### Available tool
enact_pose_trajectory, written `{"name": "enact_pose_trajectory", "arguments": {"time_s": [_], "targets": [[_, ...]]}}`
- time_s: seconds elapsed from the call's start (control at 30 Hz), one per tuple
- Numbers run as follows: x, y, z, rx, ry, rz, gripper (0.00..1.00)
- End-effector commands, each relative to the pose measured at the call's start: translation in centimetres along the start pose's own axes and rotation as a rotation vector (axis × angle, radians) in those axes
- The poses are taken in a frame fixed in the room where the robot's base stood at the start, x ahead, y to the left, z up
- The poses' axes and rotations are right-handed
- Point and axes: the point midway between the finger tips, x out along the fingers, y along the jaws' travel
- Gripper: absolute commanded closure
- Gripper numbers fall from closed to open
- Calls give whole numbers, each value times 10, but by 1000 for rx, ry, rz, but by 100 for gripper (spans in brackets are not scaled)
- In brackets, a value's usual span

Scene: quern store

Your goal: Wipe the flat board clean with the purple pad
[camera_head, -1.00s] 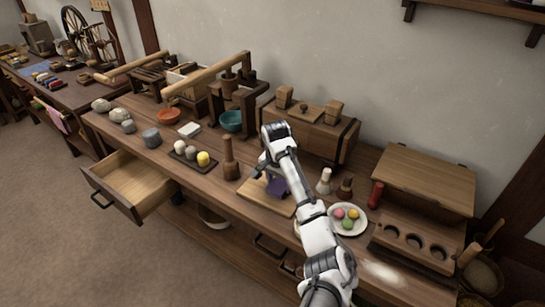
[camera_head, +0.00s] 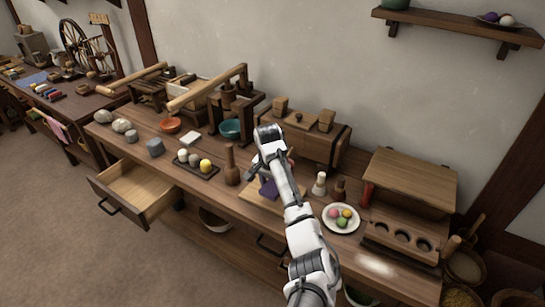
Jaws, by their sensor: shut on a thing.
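The flat board (camera_head: 257,190) is light wood and lies on the workbench, partly hidden behind my arm. The purple pad (camera_head: 268,188) is over the board, just left of my arm, and partly covered by it. My gripper (camera_head: 263,176) is above the board and shut on the pad. Its fingers are mostly hidden by my own wrist. I cannot tell whether the pad touches the board, and no marks on the board can be made out.
A wooden pestle (camera_head: 231,167) stands just left of the board. A white plate (camera_head: 342,226) with coloured balls lies to the right. A drawer (camera_head: 137,187) hangs open at the front left. A dark tray (camera_head: 198,170) holds several round things.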

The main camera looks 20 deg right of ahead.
Motion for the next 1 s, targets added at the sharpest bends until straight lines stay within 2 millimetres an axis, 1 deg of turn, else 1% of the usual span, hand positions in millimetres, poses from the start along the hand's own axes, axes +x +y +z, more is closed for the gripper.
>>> {"name": "enact_pose_trajectory", "arguments": {"time_s": [0.03,0.2,0.33,1.0], "targets": [[-9,0,-2,0,0,0,63],[-24,0,-7,-1,-1,-1,63],[-32,0,-10,-2,0,-1,63],[-33,0,-10,-2,0,-1,63]]}}
